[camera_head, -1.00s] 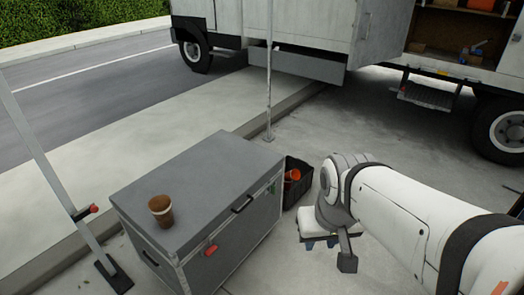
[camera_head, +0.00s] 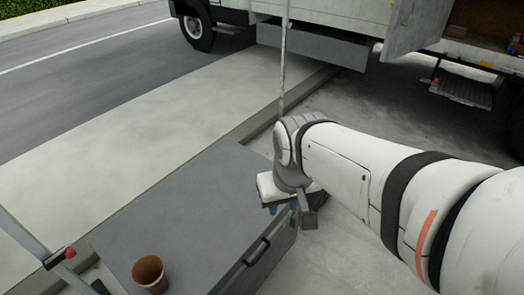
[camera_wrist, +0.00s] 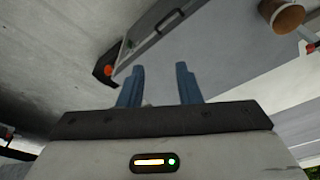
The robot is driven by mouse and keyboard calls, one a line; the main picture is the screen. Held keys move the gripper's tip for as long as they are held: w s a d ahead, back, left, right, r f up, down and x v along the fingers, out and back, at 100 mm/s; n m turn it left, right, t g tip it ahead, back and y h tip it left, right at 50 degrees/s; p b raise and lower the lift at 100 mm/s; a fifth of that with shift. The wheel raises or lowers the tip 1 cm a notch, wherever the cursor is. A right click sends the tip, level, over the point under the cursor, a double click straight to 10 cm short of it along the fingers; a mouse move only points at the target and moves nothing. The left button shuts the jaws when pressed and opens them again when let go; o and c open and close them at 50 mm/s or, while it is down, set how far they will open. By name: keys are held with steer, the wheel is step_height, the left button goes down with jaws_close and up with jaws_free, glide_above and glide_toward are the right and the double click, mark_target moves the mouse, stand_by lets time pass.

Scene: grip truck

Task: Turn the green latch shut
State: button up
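The green latch is a small green spot (camera_wrist: 129,43) on the side of the grey case (camera_wrist: 245,45), near its corner, in the wrist view. Its turn angle is too small to tell. In the head view the case (camera_head: 185,205) stands at the lower middle, and my wrist covers its far right corner, mostly hiding the latch. My gripper (camera_wrist: 158,68) is open, its two blue fingers apart with nothing gripped between them. It hangs by that far right corner in the head view (camera_head: 282,208). The latch lies beyond the left finger in the wrist view, apart from it.
A brown cup (camera_head: 150,273) stands on the case lid. A black handle (camera_head: 257,251) is on the case side. A thin pole (camera_head: 283,60) rises behind my wrist. The truck (camera_head: 330,45) is beyond.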

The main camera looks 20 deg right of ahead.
steer(key=shift+d, duration=0.15)
steer(key=w+d+f+m+g+y+b, duration=0.15)
steer(key=w+f+m+y+b, duration=0.5)
steer(key=f, duration=0.65)
steer(key=w+d+f+m+g+y+b, duration=0.15)
steer(key=w+f+m+y+b, duration=0.45)
steer(key=f, duration=0.7)
steer(key=w+d+f+m+t+h+b, duration=0.1)
steer(key=w+d+f+m+t+b, duration=0.15)
steer(key=d+f+m+t, duration=0.5)
steer(key=w+d+f+m+t+b, duration=0.1)
steer(key=d+f+m+t+b, duration=0.25)
steer(key=f, duration=0.65)
steer(key=w+d+f+m+t+h+b, duration=0.1)
steer(key=w+d+f+m+t+b, duration=0.1)
steer(key=d+f+m+t+b, duration=0.4)
steer(key=w+a+f+g+p, duration=0.1)
steer(key=w+a+f+g, duration=0.1)
steer(key=w, duration=0.4)
steer(key=shift+w+a+f+n, duration=0.3)
steer(key=shift+a+n, duration=0.15)
steer(key=shift+a, duration=0.1)
